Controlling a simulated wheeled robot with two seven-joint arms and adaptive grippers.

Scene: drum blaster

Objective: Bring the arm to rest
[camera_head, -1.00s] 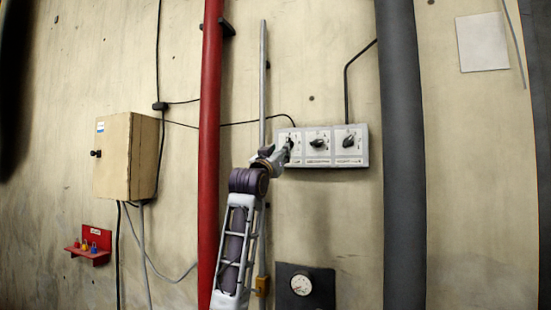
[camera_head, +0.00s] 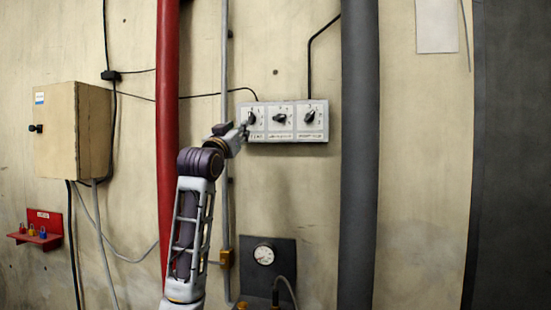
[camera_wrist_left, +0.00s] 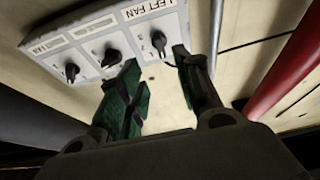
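My left gripper (camera_head: 243,130) is just below and left of the leftmost knob on a white control panel (camera_head: 287,138) on the wall. In the left wrist view, its two green-padded fingers (camera_wrist_left: 163,92) are apart with nothing between them. The panel appears upside down there, and the knob marked LEFT FAN (camera_wrist_left: 158,42) is beyond the fingertips, clear of them. That same knob (camera_head: 251,117) shows uncovered in the head view. The middle knob (camera_head: 280,118) and right knob (camera_head: 309,117) are to its right. My right gripper is not in view.
A red pipe (camera_head: 168,120) and a thin grey conduit (camera_head: 224,75) run upright beside my arm. A thick dark pipe (camera_head: 359,160) stands right of the panel. A wooden box (camera_head: 75,130) and a red lock shelf (camera_head: 40,238) are at left. A gauge (camera_head: 264,255) sits below.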

